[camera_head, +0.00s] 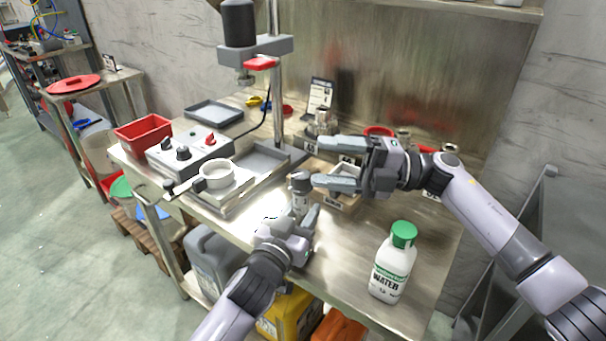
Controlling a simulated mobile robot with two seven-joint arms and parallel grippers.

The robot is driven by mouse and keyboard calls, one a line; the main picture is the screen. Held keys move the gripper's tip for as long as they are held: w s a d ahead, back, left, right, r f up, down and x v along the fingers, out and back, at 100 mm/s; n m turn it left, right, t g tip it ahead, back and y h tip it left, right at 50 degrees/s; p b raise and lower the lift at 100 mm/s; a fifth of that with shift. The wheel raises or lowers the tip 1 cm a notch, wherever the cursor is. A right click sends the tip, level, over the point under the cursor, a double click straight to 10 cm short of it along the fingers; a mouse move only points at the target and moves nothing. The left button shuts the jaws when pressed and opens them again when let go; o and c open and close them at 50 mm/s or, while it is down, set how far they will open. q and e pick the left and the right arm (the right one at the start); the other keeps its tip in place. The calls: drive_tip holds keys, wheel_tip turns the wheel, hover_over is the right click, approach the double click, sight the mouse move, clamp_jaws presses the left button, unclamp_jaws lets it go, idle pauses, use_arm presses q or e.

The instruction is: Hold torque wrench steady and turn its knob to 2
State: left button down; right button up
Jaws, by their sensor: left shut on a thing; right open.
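The torque wrench (300,201) shows as a short grey upright body with a dark knob (301,181) on top. My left gripper (302,213) is shut on the wrench body from below, near the front edge of the steel table. Its fingers hide the lower part of the wrench. My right gripper (322,163) is open and empty. It reaches in from the right, with its lower finger close to the knob; I cannot tell whether they touch. The number set on the knob is too small to read.
A white water bottle with a green cap (391,270) stands at the right front of the table (350,245). A small tray box (337,196) lies behind the wrench. A control box (188,148), a red bin (143,133) and a press column (276,95) stand left and back.

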sight(303, 174)
drive_tip(key=s+d+f+n+t+h, duration=0.15)
drive_tip(key=d+f+n+t, duration=0.4)
drive_tip(key=n, duration=0.95)
drive_tip(key=shift+h, duration=0.35)
drive_tip(key=x, duration=0.7)
drive_tip(key=r+x, duration=0.1)
drive_tip(key=x, duration=0.3)
drive_tip(key=shift+w+d+r, duration=0.1)
drive_tip(key=shift+w+d, duration=0.05)
drive_tip(key=shift+w, duration=0.1)
drive_tip(key=c, duration=1)
